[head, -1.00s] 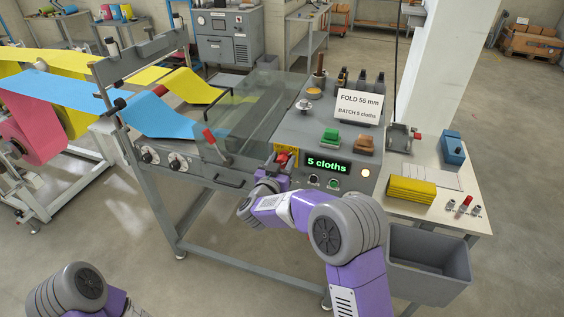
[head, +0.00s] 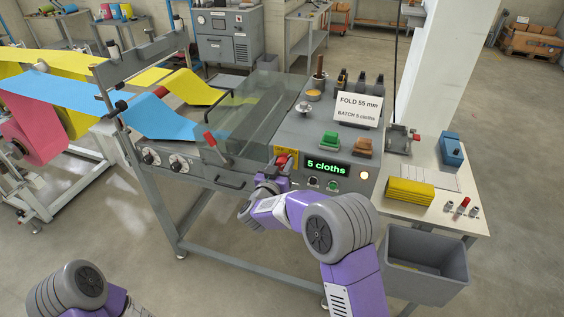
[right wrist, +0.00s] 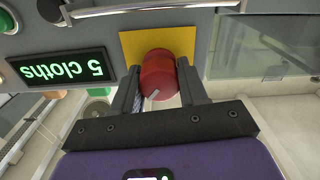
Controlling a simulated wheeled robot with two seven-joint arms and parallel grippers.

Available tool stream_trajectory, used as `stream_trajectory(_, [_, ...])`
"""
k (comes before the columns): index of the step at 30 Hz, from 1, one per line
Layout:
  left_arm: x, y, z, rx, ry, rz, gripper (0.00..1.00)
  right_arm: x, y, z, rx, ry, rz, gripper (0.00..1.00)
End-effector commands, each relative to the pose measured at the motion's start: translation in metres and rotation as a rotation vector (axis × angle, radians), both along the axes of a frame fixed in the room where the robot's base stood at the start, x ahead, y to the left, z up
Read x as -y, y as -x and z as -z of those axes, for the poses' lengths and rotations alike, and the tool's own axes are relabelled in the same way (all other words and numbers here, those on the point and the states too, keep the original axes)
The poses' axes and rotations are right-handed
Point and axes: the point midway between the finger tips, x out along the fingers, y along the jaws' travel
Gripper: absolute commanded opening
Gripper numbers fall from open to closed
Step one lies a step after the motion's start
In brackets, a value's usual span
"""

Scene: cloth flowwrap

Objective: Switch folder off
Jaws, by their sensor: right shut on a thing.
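The folder (head: 330,130) is a grey machine with a clear cover, a front panel and a green-lit display (head: 328,166) reading "5 cloths". A red rotary switch knob (right wrist: 158,74) sits on a yellow plate (right wrist: 130,42) on the front panel; the plate also shows in the head view (head: 291,155). My right gripper (right wrist: 160,82) is shut on the red knob, one finger on each side of it. In the head view my right gripper (head: 274,172) partly hides the knob. My left arm shows at the lower left, but its gripper is out of frame.
Pink, blue and yellow cloth webs (head: 62,97) run in from the left. A side table at right holds a folded yellow cloth stack (head: 410,192) and a blue device (head: 451,148). A grey bin (head: 425,265) stands below. A sign (head: 358,108) reads "FOLD 55 mm, BATCH 5 cloths".

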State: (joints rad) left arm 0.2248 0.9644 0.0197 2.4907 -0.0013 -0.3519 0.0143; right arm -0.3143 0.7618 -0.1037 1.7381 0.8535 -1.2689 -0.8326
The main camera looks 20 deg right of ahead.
Motion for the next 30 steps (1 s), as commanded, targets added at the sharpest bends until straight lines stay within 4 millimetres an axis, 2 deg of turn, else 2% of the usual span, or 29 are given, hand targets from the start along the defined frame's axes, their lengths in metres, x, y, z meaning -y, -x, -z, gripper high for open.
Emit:
stream_trajectory(1, [0.000, 0.000, -0.009, 0.000, 0.000, 0.000, 0.43, -0.001, 0.000, -0.007, -0.010, 0.025, -0.001, 0.12])
stream_trajectory(12, [0.000, 0.000, -0.056, 0.000, 0.000, 0.000, 0.43, -0.003, -0.001, -0.009, -0.192, 0.298, -0.002, 0.12])
stream_trajectory(30, [0.000, 0.000, -0.113, 0.000, 0.000, 0.000, 0.43, -0.005, -0.004, -0.007, -0.505, 0.773, -0.003, 0.12])
